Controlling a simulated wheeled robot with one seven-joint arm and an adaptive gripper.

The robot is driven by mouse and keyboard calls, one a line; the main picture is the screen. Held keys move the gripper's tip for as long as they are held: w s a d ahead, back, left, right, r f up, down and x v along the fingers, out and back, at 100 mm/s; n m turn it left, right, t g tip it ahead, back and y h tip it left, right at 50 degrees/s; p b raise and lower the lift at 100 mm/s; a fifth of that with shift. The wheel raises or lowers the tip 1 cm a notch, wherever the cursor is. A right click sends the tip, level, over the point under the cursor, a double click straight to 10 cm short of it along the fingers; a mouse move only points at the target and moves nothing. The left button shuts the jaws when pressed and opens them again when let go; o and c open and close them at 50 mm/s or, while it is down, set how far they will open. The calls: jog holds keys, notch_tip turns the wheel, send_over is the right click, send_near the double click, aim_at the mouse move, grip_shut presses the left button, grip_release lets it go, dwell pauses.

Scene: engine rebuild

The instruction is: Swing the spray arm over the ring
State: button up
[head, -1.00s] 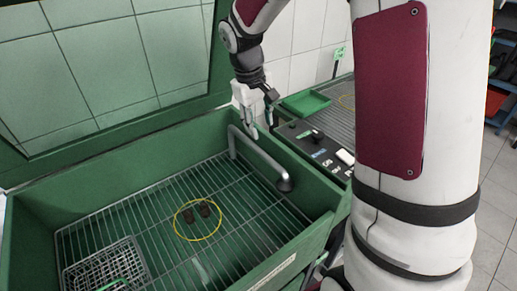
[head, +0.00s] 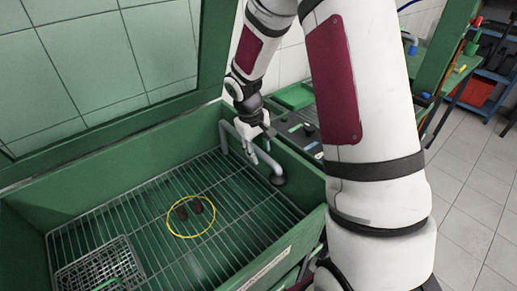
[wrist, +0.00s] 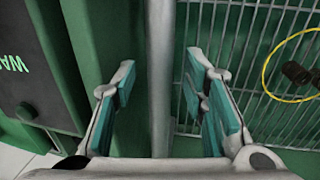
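The spray arm (head: 263,157) is a grey bent pipe with a dark nozzle (head: 279,180), along the right wall of the green wash tub. In the wrist view, the spray arm (wrist: 160,60) runs straight between my two fingers. My gripper (head: 266,137) is at the pipe in the head view. In the wrist view my gripper (wrist: 160,88) is open, with a gap on both sides of the pipe. The yellow ring (head: 214,218) lies on the rack, left of the nozzle, around two dark cylindrical parts (head: 189,210). The ring (wrist: 265,74) also shows at the wrist view's right.
A wire basket (head: 97,270) sits at the tub's near left. The wire rack (head: 120,210) is otherwise mostly bare. The tub's right wall (head: 300,172) and a dark control panel (wrist: 35,60) lie close beside my gripper. A green tray (head: 295,95) is behind.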

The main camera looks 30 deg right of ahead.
grip_shut()
jog(key=shift+a, duration=0.1)
jog(key=w+a+m+g+b, duration=0.1)
jog(key=w+a+m+b, duration=0.1)
jog(key=a+m, duration=0.3)
jog(key=w+a+m+g+b, duration=0.1)
jog(key=w+a+m+b, duration=0.2)
jog(key=a, duration=1)
jog(key=shift+w+a+m+y, duration=0.35)
jog(key=shift+w+m, duration=0.4)
jog(key=shift+m, duration=0.75)
jog(key=shift+w+a+r, duration=0.1)
jog(key=shift+a, duration=0.05)
